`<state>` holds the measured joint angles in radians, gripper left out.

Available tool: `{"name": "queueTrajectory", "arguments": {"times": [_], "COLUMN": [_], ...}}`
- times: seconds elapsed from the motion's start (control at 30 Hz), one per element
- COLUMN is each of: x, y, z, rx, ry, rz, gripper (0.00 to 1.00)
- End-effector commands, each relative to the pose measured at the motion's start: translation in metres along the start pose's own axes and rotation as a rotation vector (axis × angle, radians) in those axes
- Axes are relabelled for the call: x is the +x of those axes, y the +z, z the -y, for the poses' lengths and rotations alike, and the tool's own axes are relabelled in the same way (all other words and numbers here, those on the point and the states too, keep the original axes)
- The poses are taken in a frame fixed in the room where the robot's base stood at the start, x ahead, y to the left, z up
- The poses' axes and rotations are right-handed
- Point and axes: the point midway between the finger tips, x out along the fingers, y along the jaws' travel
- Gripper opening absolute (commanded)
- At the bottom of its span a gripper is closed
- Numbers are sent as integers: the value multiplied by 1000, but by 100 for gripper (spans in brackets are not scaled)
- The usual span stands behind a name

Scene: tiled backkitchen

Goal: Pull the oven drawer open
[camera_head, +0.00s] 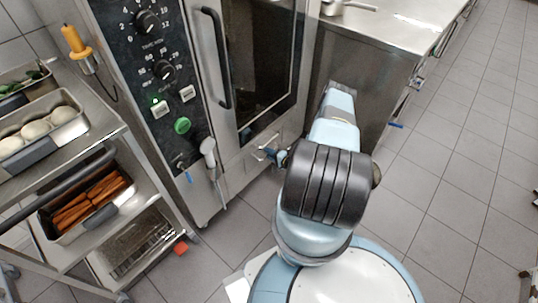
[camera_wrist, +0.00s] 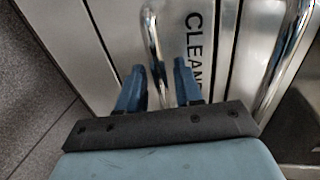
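The oven (camera_head: 250,70) stands at the upper middle of the head view. Its low drawer front (camera_head: 240,168) lies under the glass door, with a small metal handle (camera_head: 265,152). My gripper (camera_head: 277,157) is at this handle, partly hidden by my arm. In the wrist view, my gripper's two blue fingers (camera_wrist: 157,82) stand apart, one on each side of a chrome bar handle (camera_wrist: 151,42). A gap shows between the bar and the right finger; contact with the left finger is unclear. The metal front (camera_wrist: 225,45) behind carries the word "CLEAN". The drawer looks shut.
A second chrome bar (camera_wrist: 290,55) stands to the right in the wrist view. A rack trolley (camera_head: 150,190) with food trays is at the left. A steel counter (camera_head: 385,40) stands right of the oven.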

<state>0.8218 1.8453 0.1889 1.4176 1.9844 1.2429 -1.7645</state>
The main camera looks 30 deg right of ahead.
Motion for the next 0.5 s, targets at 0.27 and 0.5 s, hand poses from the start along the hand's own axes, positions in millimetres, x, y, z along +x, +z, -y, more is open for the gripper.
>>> {"name": "queueTrajectory", "arguments": {"times": [0.27, 0.5], "x": [2, 2], "y": [0, 1], "z": [0, 0], "rx": [1, 0], "ry": [0, 0], "rz": [0, 1], "gripper": [35, 15]}}
